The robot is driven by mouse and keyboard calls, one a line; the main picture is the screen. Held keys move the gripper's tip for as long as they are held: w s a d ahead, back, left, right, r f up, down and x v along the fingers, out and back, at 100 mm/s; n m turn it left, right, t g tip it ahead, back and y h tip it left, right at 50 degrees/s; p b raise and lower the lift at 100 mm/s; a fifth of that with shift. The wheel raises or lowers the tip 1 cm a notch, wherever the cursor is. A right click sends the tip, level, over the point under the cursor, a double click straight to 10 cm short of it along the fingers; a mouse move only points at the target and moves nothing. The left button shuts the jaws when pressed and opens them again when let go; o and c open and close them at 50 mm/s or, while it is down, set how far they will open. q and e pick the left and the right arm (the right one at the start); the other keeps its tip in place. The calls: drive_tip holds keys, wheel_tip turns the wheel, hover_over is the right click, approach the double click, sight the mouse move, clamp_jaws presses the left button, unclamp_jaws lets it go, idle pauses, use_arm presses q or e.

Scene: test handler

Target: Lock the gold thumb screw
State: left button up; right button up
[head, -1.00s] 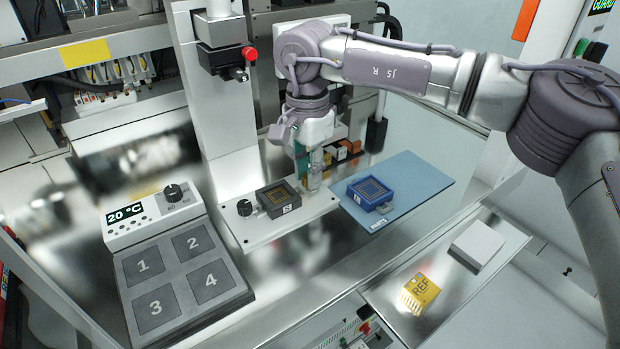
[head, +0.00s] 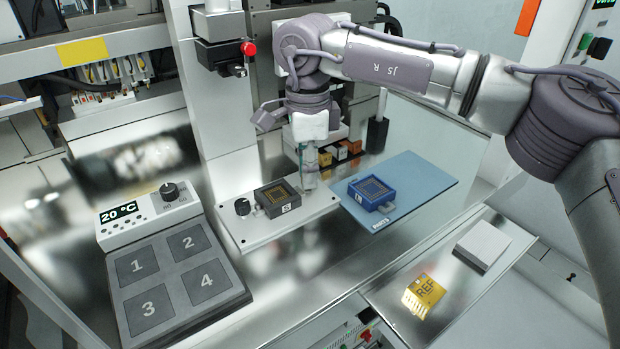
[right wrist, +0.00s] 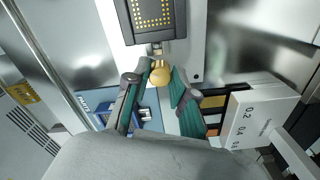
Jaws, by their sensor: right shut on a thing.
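The gold thumb screw (right wrist: 160,73) shows in the right wrist view as a round gold knob on the white plate (right wrist: 190,58), just below the dark square socket (right wrist: 152,18). My right gripper (right wrist: 161,76) has its green-padded fingers on both sides of the knob and is shut on it. In the head view my right gripper (head: 309,182) points down at the right part of the white plate (head: 300,219), beside the dark socket (head: 277,195). The screw is hidden or too small to make out there. My left gripper is out of view.
A black knob (head: 242,207) stands left of the socket. A blue socket (head: 371,192) sits on a light blue mat (head: 425,174) to the right. A numbered heater block (head: 178,264) is at the left. A grey column (head: 226,140) rises behind the plate.

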drive_tip(key=shift+f+m+b, duration=0.1)
drive_tip(key=shift+m+b, duration=0.3)
drive_tip(key=shift+m, duration=1.2)
drive_tip(key=shift+m+b, duration=0.6)
drive_tip(key=shift+m, duration=1)
